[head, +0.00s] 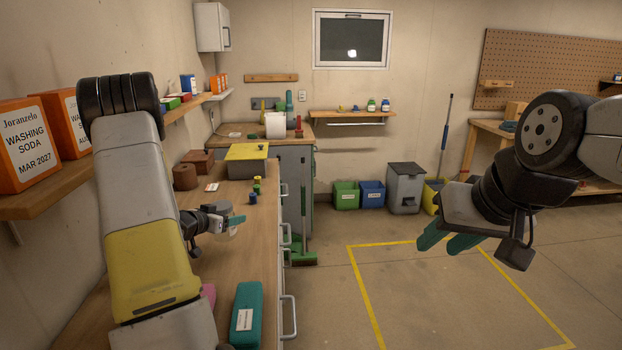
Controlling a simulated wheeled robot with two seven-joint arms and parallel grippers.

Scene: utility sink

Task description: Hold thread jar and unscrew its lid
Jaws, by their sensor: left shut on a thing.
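My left gripper (236,221) is low over the wooden counter at the left, its teal fingers closed on a small pale thing (233,232). I take this to be the thread jar. It is mostly hidden by the fingers, and I cannot make out its lid. My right gripper (448,240) hangs over the floor at the right, far from the counter. Its teal fingers are apart with nothing between them.
On the counter (262,240), a teal case (247,312) lies near the front edge. Small coloured spools (256,184) stand beyond my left gripper, near a yellow-topped grey box (247,161). Washing soda boxes (28,145) stand on the left shelf. Open floor lies at the right.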

